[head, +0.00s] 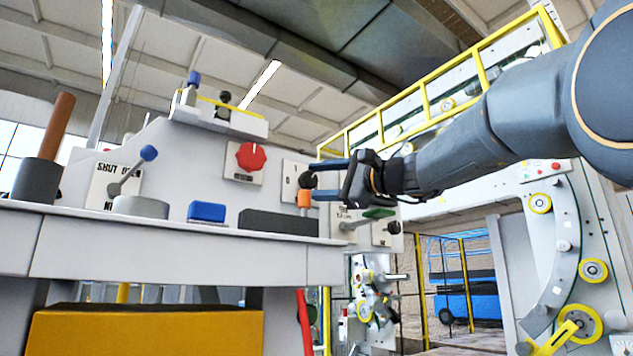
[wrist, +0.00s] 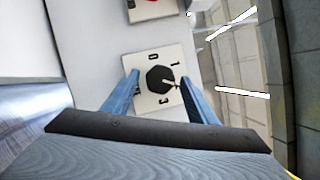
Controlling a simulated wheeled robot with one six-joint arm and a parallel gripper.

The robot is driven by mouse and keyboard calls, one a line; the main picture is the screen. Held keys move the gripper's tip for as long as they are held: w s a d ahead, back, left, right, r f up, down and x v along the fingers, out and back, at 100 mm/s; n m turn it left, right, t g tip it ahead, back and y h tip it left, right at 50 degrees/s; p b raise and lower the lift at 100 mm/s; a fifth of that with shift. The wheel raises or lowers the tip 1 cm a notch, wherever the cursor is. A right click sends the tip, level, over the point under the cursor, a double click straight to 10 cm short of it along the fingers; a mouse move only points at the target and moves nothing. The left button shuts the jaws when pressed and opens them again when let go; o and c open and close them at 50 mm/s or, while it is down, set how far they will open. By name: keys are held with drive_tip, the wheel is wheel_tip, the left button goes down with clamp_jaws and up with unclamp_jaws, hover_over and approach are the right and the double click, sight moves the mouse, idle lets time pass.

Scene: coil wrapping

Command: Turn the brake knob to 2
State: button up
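The brake knob (wrist: 160,79) is a black round knob on a white plate (wrist: 146,101) in the wrist view. The plate carries a 0, a 1 and what looks like a 3; I cannot make out a 2. A small pointer on the knob aims toward the plate's right edge. My gripper (wrist: 160,84) is open, with one blue finger on each side of the knob. I cannot tell whether the fingers touch it. In the head view, the knob (head: 306,180) is dark and sits just left of my gripper (head: 322,180).
A red knob (head: 250,157) on its own plate is left of the brake knob. A green-handled lever (head: 378,213) is lower right. A blue block (head: 207,211) and a dark block (head: 279,222) lie on the console ledge.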

drive_tip(key=b+v, duration=0.1)
drive_tip(key=v, duration=0.6)
drive_tip(key=shift+s+d, duration=0.15)
drive_tip(key=shift+d, duration=0.15)
drive_tip(key=shift+f, duration=0.1)
idle(0.3)
